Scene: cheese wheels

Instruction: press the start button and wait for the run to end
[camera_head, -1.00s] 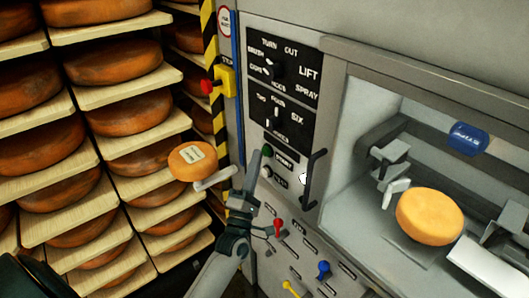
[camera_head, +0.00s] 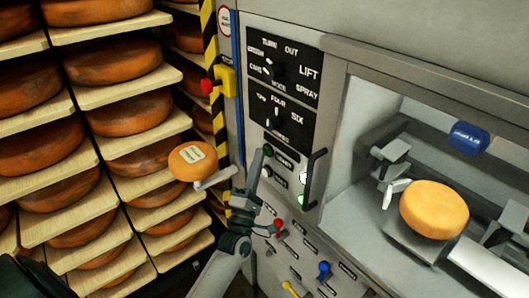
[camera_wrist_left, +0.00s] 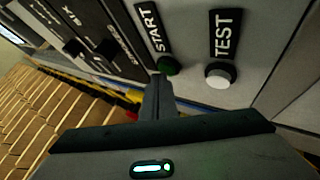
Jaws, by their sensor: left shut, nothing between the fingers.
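The start button is green (camera_head: 267,151) on the grey machine front; in the left wrist view it is the green knob (camera_wrist_left: 168,66) under the word START. My left gripper (camera_head: 256,154) is shut and empty, its tips close beside the start button; in the left wrist view the tips (camera_wrist_left: 159,80) overlap the button's lower left edge. I cannot tell whether they touch it. A white TEST button (camera_wrist_left: 218,75) is right of it. An orange cheese wheel (camera_head: 434,209) is in the machine's open bay. My right gripper is out of view.
Racks of cheese wheels (camera_head: 115,62) fill the left. A labelled cheese (camera_head: 193,161) is by the machine's left edge. A black handle (camera_head: 314,178), red lever (camera_head: 278,223), blue lever (camera_head: 323,267) and a red-and-yellow switch (camera_head: 222,82) are around the panel.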

